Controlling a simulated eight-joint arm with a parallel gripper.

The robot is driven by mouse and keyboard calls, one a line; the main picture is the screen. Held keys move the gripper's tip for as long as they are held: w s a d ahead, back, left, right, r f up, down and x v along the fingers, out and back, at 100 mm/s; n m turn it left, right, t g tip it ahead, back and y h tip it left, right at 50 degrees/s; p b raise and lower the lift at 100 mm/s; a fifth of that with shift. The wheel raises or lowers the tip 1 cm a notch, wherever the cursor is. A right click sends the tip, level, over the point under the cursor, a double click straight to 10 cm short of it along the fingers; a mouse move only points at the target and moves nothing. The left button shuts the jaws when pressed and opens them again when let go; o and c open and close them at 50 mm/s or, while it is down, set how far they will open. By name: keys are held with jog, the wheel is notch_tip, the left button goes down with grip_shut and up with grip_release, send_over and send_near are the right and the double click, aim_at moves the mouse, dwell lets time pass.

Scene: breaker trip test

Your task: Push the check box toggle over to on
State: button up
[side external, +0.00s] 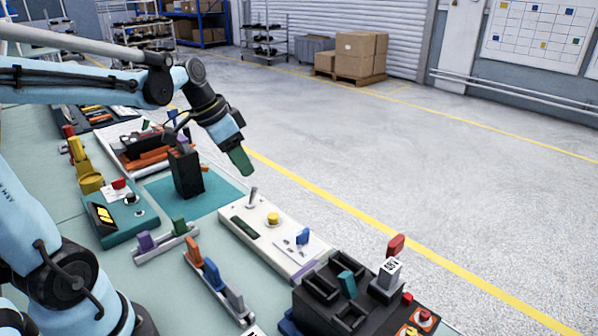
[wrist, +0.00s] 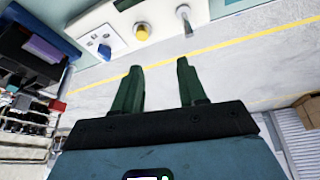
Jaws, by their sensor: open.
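A long white box (side external: 275,235) stands on the bench and carries a metal toggle lever (side external: 253,195), a yellow button (side external: 272,218) and a blue switch (side external: 303,237). I take it for the check box. The lever stands up from the box top, leaning slightly; its on side cannot be told. In the wrist view the lever (wrist: 184,18) shows at the top, beyond my fingertips, with the yellow button (wrist: 141,32) to its left. My gripper (side external: 241,165) is above and behind the box, apart from it. Its green fingers (wrist: 157,68) are open with nothing between them.
A dark upright block (side external: 187,172) stands on a teal mat (side external: 225,190) left of the white box. A teal box (side external: 122,222) with a yellow display is further left. A black slotted holder (side external: 325,292) stands at the front right. Open floor lies beyond the bench.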

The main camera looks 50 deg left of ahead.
jog(key=m+h, duration=0.1)
jog(key=m, duration=0.1)
send_near(254, 188)
jog(key=x, duration=1)
jog(key=shift+f, duration=0.15)
grip_shut()
